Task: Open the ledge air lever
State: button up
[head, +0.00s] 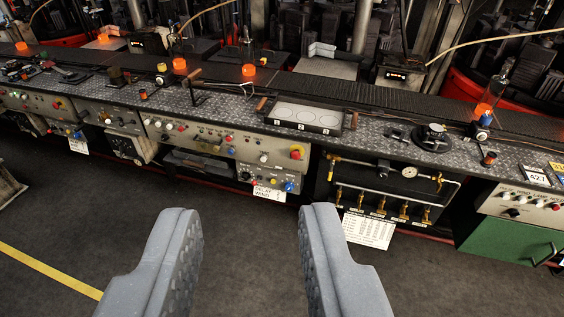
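My gripper (252,212) is in the lower middle of the head view. Its two grey fingers stand wide apart with only dark floor between them, so it is open and empty. A black air panel (392,180) is set in the front of the long ledge, right of my gripper and farther off. It carries a pipe, a round white gauge (409,172) and a row of brass valves (381,204) with small labels beneath. The labels are too small to read, and I cannot tell which lever is the ledge air lever. My gripper touches nothing.
The patterned metal ledge (225,108) runs across the view, bearing a tray with three numbered discs (303,117), glowing orange pieces and tools. Control panels (215,140) with knobs line its front. A green cabinet (508,238) is at right. The floor (75,215) before the ledge is clear.

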aim_at(331, 172)
jog(key=u, duration=0.15)
jog(key=i, duration=1.5)
jog(key=z, duration=0.85)
